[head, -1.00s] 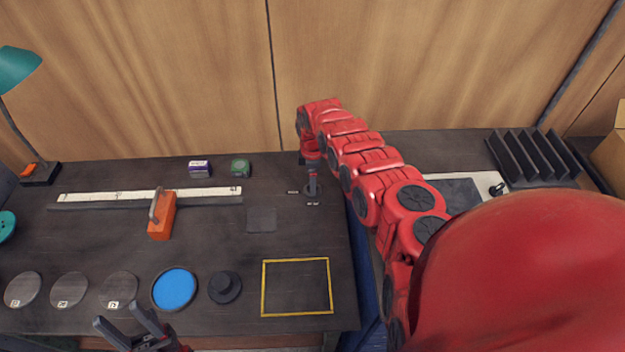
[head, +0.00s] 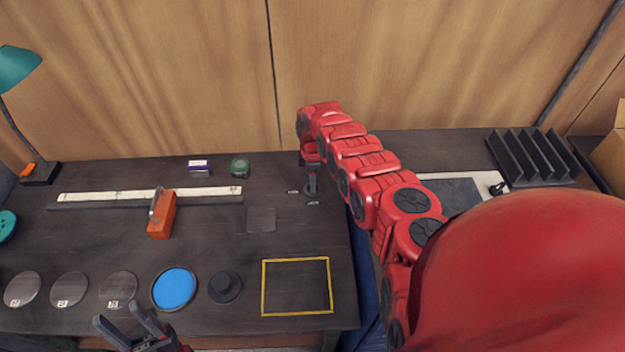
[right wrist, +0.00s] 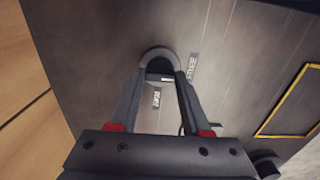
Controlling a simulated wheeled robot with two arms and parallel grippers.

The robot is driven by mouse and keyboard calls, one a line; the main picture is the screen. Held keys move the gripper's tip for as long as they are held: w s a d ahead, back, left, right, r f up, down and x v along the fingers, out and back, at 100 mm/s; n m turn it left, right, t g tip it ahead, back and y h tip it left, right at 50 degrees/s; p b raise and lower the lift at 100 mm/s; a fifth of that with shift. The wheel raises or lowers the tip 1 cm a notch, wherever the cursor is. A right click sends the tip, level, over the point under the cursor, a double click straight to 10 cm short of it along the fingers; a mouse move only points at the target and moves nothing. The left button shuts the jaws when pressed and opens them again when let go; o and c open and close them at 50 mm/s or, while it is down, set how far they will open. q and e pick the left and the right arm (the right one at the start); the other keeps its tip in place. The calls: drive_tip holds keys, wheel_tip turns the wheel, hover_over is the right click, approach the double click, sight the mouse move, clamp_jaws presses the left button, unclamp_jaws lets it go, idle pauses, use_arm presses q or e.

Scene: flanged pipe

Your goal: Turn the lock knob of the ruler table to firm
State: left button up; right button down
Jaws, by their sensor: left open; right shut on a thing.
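The lock knob shows in the right wrist view (right wrist: 158,62) as a dark round piece in a grey ring, with a small white mark on its near side. Two small white labels lie beside it, one to its right (right wrist: 192,66) and one nearer the gripper (right wrist: 156,98); their lettering is too small to read surely. My right gripper (head: 312,188) points down over the table near its right edge and is shut on the knob, its fingers on either side. In the head view, the gripper mostly hides the knob. My left gripper (head: 118,312) is open and empty at the front edge.
A long white ruler (head: 110,195) lies at the back left, with an orange block (head: 162,222) against it. A blue disc (head: 174,289), several grey discs and a yellow frame (head: 297,314) lie in front.

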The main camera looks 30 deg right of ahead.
drive_tip(key=shift+m, duration=0.3)
drive_tip(key=m, duration=0.4)
drive_tip(key=shift+m+p, duration=0.3)
drive_tip(key=shift+p, duration=0.05)
drive_tip(key=shift+m, duration=0.9)
drive_tip(key=m, duration=0.2)
drive_tip(key=shift+m, duration=0.3)
drive_tip(key=m+b, duration=0.2)
drive_tip(key=m, duration=0.1)
drive_tip(key=shift+w+f+m, duration=0.1)
drive_tip(key=shift+f+m, duration=0.05)
drive_tip(key=shift+m, duration=0.25)
drive_tip(key=m+b, duration=0.2)
drive_tip(key=shift+m+b, duration=0.3)
drive_tip(key=shift+m, duration=0.1)
drive_tip(key=shift+m+b, duration=0.5)
drive_tip(key=shift+m, duration=0.3)
drive_tip(key=shift+r, duration=0.2)
